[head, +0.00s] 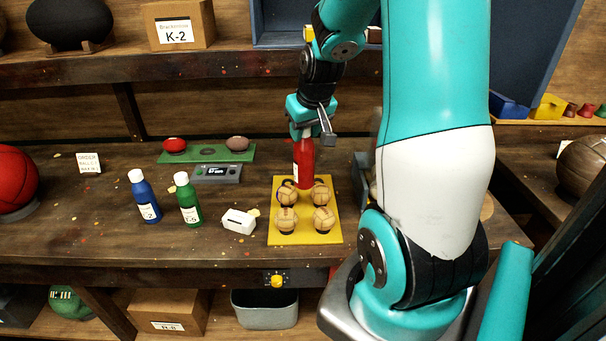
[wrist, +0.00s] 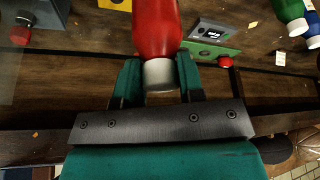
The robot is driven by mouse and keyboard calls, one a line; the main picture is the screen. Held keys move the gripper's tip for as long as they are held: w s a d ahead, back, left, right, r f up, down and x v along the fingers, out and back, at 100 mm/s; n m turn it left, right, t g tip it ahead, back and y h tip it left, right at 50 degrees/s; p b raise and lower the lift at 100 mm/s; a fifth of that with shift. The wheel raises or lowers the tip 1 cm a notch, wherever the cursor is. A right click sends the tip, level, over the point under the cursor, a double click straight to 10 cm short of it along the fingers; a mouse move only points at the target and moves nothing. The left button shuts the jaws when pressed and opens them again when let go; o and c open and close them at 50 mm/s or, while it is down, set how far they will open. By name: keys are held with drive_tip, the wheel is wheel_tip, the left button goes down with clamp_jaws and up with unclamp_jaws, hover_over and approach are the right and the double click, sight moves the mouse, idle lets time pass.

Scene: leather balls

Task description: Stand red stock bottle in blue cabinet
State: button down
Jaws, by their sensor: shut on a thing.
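The red stock bottle (head: 303,160) has a white label and stands about upright at the back of the yellow ball tray.
A blue bottle (head: 145,197), a green bottle (head: 187,200) and a white box (head: 240,221) stand left of the yellow tray (head: 275,236), which holds several balls. A grey display device (head: 216,173) and a green mat (head: 206,153) lie behind them. A shelf edge (head: 150,70) crosses behind.

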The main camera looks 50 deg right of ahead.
sight(305, 172)
wheel_tip(305, 172, down, 12)
drive_tip(key=shift+r+p, duration=0.1)
drive_tip(key=shift+p, duration=0.4)
drive_tip(key=shift+f, duration=0.25)
drive_tip(key=c, duration=0.7)
unclamp_jaws()
drive_tip(key=shift+r, duration=0.1)
